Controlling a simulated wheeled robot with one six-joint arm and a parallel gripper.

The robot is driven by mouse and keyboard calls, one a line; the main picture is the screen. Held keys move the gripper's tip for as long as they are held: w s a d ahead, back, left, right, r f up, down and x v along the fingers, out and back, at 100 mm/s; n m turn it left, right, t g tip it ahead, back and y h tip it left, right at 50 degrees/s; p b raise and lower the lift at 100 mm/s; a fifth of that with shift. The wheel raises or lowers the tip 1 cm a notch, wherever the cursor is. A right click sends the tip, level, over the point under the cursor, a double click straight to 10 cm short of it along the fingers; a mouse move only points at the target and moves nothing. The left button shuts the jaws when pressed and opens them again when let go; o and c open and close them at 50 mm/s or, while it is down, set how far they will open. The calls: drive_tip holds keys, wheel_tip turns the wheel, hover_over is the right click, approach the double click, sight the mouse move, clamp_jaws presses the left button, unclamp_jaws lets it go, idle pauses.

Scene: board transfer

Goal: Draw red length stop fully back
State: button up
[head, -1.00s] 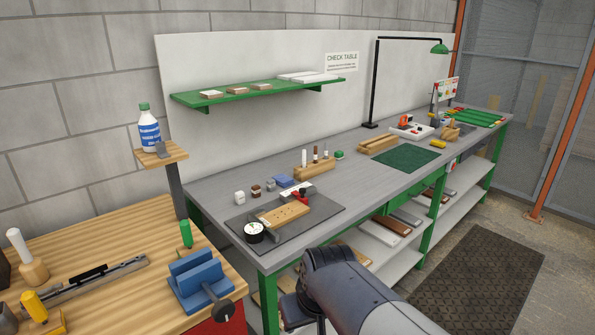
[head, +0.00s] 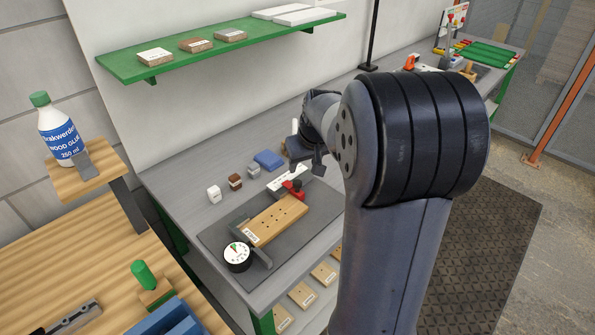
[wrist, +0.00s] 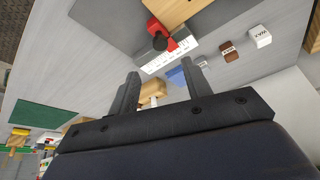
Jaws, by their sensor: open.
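The red length stop (head: 294,189) sits at the far end of the wooden board (head: 275,218), beside a white scale strip (head: 282,178). In the wrist view the stop (wrist: 172,40) shows with its dark knob, and the scale (wrist: 160,60) lies between it and my fingers. My gripper (wrist: 160,68) is open and empty, apart from the stop. In the head view my gripper (head: 306,160) hangs just beyond the stop, and my arm hides part of the bench to its right.
A dark mat (head: 222,235) lies under the board, with a round dial (head: 237,255) at its near end. Small blocks, including a white one (head: 214,194) and a blue one (head: 268,160), stand to the left. A green shelf (head: 220,52) hangs above.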

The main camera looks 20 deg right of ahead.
sight(298, 182)
drive_tip(key=p+x, duration=0.1)
drive_tip(key=x, duration=0.8)
drive_tip(key=shift+f, duration=0.4)
drive_tip(key=shift+c, duration=0.6)
clamp_jaws()
